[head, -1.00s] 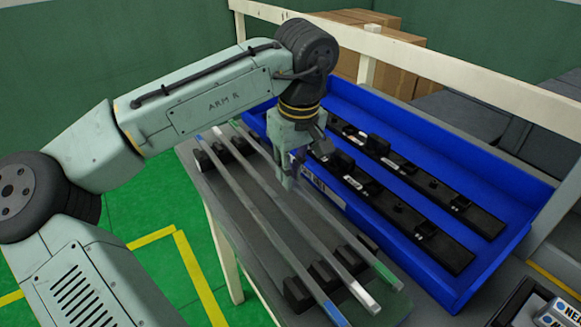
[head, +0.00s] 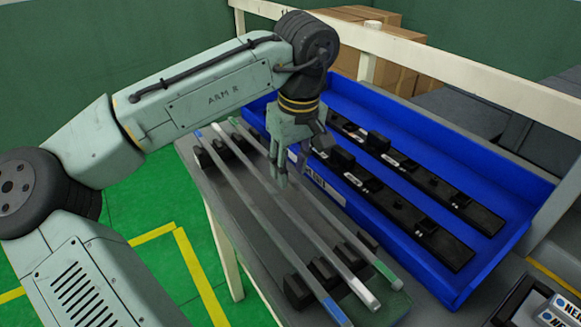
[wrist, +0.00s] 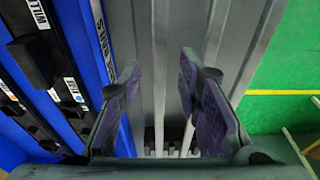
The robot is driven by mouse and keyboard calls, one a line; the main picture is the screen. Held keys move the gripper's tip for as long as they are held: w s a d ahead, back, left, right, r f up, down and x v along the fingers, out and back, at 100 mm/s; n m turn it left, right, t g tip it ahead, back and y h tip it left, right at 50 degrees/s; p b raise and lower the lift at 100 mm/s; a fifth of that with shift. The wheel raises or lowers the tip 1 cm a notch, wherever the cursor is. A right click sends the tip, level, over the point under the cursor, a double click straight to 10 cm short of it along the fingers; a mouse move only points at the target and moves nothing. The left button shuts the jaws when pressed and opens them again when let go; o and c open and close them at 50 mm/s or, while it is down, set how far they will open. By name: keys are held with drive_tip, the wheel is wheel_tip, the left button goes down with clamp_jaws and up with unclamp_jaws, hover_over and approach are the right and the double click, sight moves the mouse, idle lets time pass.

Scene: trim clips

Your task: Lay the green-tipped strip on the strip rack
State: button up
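The green-tipped strip (head: 386,272) lies lengthwise along the strip rack (head: 297,291), on the side nearest the blue bin. Its far part is partly hidden behind my gripper. My gripper (head: 280,184) points down over the middle of the strips. In the wrist view my gripper (wrist: 163,98) is open, with its dark pads spread apart. A grey strip (wrist: 160,70) runs between and beyond the pads, with no pad seen pressing on it. A white-tipped strip (head: 362,291) and a blue-tipped strip (head: 333,312) lie alongside on the rack.
The blue bin (head: 510,170) with black clip bars stands close to the right of the rack. A cream rail (head: 420,60) runs behind. A box of small packs (head: 525,300) is at the lower right. Green floor lies open at the left.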

sight(296, 182)
wheel_tip(296, 182, up, 11)
drive_tip(key=s+d+b, duration=0.1)
drive_tip(key=shift+s+r, duration=0.2)
drive_tip(key=shift+s, duration=0.05)
